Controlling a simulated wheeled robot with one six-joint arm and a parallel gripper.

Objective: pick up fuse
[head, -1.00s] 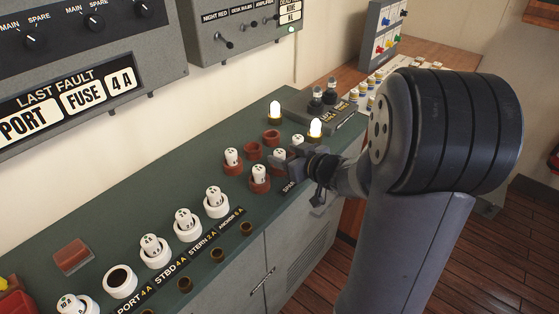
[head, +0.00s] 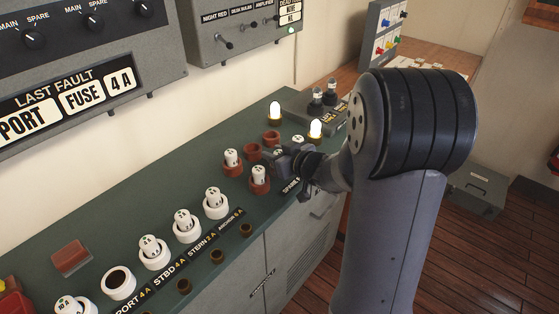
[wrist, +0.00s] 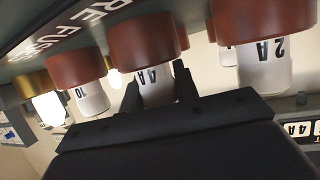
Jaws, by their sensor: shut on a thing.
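My gripper (head: 284,160) is at the spare fuse sockets on the green console top. In the wrist view, my gripper's fingers (wrist: 157,93) are closed on both sides of a white fuse marked 4 A (wrist: 154,88). That fuse's end is at a red-brown socket (wrist: 146,40), and it appears seated there. In the head view the held fuse is mostly hidden by my gripper. A fuse marked 2 A (wrist: 265,68) and one marked 10 (wrist: 91,98) sit in neighbouring sockets. An empty white socket (head: 118,282) is in the front row, by the PORT 4A label.
White-socketed fuses (head: 185,222) line the front row. Other spare fuses (head: 232,158) and empty red sockets (head: 271,138) stand close around my gripper. Two lit lamps (head: 315,128) are just behind it. The fault panel (head: 75,95) reads PORT FUSE 4 A.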

